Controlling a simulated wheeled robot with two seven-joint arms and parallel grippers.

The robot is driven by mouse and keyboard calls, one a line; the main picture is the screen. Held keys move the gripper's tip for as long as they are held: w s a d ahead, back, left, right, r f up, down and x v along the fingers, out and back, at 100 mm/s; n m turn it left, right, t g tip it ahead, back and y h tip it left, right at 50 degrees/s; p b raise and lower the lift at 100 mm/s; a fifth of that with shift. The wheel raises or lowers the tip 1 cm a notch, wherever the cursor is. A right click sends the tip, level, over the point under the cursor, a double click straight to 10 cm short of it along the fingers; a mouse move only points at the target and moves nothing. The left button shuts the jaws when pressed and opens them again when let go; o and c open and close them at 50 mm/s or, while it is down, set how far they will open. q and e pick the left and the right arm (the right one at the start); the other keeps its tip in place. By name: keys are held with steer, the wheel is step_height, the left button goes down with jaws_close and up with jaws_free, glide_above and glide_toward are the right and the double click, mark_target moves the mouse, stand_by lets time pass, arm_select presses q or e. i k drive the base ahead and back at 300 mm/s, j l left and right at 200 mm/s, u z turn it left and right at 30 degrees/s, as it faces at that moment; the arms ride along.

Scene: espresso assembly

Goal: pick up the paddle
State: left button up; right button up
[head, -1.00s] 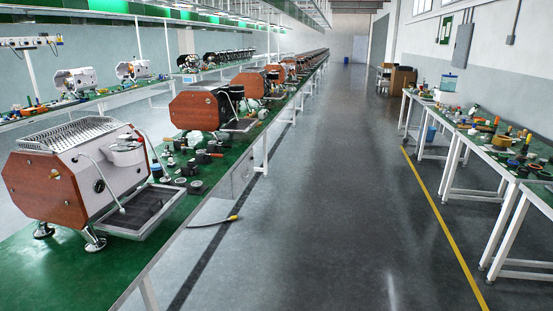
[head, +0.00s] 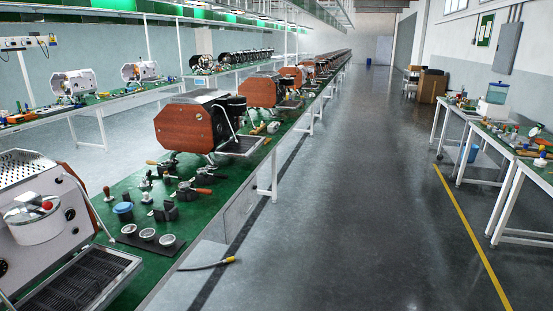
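I cannot single out a paddle for certain among the small parts on the green bench (head: 95,178). Wooden-handled tools (head: 108,194) and portafilters (head: 187,190) stand and lie in the middle of this bench, too small to tell fully apart. A blue-topped round piece (head: 123,208) is beside them. The nearest espresso machine (head: 80,225) is at the lower left, cut by the picture edge, with a white round part (head: 32,226) bearing a small red knob on its front. Neither of my grippers is in view.
A black tray (head: 128,239) with three metal baskets lies near the bench edge. A wood-sided machine (head: 184,128) stands farther along. Cluttered white tables (head: 510,145) stand at right.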

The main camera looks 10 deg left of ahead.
mark_target(165, 176)
steer(key=i+j+u, duration=0.1)
steer(key=i+u, duration=0.3)
steer(key=i, duration=0.15)
steer(key=i+l+u, duration=0.1)
steer(key=i+u, duration=0.3)
steer(key=i, duration=0.15)
steer(key=i+l+u, duration=0.4)
steer(key=i, duration=0.15)
steer(key=j, duration=0.1)
